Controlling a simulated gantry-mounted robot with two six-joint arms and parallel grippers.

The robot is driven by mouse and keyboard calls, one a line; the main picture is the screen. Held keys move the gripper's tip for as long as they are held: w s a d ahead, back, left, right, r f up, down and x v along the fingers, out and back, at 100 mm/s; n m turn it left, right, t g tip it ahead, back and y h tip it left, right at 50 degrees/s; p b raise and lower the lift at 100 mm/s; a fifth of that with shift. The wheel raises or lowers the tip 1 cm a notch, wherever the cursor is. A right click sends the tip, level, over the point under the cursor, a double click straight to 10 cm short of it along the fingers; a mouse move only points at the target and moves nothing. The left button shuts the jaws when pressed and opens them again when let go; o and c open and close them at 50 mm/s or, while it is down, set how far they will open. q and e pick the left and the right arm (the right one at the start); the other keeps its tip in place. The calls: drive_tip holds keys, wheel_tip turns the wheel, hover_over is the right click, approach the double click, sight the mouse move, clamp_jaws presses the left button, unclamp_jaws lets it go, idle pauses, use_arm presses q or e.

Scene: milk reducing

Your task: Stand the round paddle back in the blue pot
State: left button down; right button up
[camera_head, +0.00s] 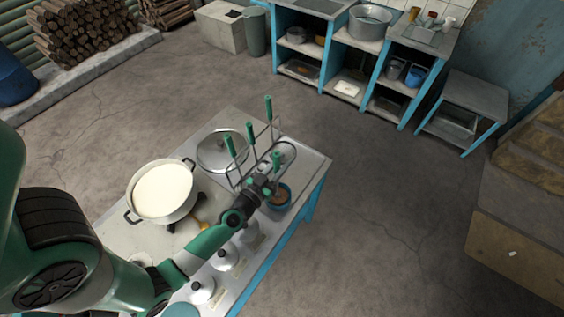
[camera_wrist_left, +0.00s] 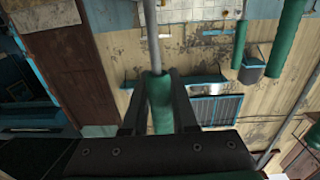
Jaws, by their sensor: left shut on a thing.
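My left gripper (camera_head: 268,182) is shut on a green handle (camera_wrist_left: 160,102) with a thin metal shaft (camera_wrist_left: 151,38), seen between its fingers in the wrist view. I take this to be the round paddle; its round end cannot be made out. In the head view the gripper is over the front right part of the stove table, just above and beside the blue pot (camera_head: 287,201). The gripper partly covers the pot, and brown contents show inside it. I cannot tell whether the paddle touches the pot. My right gripper is not in view.
A wire rack (camera_head: 240,180) with green-handled tools (camera_head: 251,132) stands close behind the gripper. A lid (camera_head: 221,150) lies left of it. A large pot of white milk (camera_head: 162,190) is further left.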

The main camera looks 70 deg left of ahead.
use_arm(q)
drive_tip(key=shift+r, duration=0.1)
drive_tip(key=c, duration=0.6)
unclamp_jaws()
drive_tip(key=shift+s, duration=0.1)
drive_tip(key=b+v, duration=0.1)
drive_tip(key=v, duration=1)
drive_tip(key=shift+s+d, duration=0.15)
drive_tip(key=shift+d, duration=0.05)
